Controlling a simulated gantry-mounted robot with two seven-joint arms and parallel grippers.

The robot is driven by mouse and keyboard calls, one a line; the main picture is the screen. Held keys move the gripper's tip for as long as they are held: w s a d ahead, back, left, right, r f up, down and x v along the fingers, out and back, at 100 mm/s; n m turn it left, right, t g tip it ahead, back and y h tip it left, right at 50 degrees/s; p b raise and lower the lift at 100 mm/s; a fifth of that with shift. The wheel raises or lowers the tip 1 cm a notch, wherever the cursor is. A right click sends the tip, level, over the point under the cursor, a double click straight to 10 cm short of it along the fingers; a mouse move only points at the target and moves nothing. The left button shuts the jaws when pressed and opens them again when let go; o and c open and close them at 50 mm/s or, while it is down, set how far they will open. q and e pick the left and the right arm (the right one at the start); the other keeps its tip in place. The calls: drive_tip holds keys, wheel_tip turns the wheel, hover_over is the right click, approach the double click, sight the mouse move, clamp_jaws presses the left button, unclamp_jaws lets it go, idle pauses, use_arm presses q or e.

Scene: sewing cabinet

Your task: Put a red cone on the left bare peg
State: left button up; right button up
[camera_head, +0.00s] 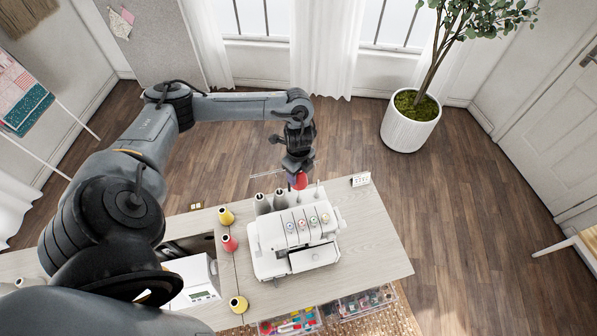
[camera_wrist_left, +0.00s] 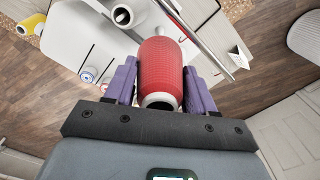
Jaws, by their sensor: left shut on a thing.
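My left gripper (camera_head: 298,176) is shut on a red cone (camera_head: 301,182) above the back of the white sewing machine (camera_head: 268,258). In the left wrist view the red cone (camera_wrist_left: 163,65) sits between the two purple fingers (camera_wrist_left: 162,88), its white-rimmed end with a dark hole toward the camera. A thin metal peg (camera_head: 317,189) stands bare at the machine's back right. In the wrist view a metal rod (camera_wrist_left: 203,42) runs beside the cone; I cannot tell whether they touch. The left bare peg is hard to make out behind the cone and gripper. Two grey cones (camera_head: 263,206) stand at the machine's back left.
Another red cone (camera_head: 229,243) and two yellow cones (camera_head: 226,217) stand on the table left of the machine. A small white card (camera_head: 360,180) stands at the table's back right. The table right of the machine is clear (camera_head: 375,235).

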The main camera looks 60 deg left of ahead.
use_arm(q)
drive_tip(key=shift+f+b, duration=1.15)
drive_tip(key=shift+f, duration=0.8)
drive_tip(key=shift+f+b, duration=1.3)
drive_tip(key=shift+f, duration=0.85)
drive_tip(key=shift+p, duration=0.3)
drive_tip(key=shift+f, duration=0.45)
drive_tip(key=o, duration=1.1)
drive_tip(key=shift+o, duration=0.2)
drive_tip(key=shift+r, duration=0.1)
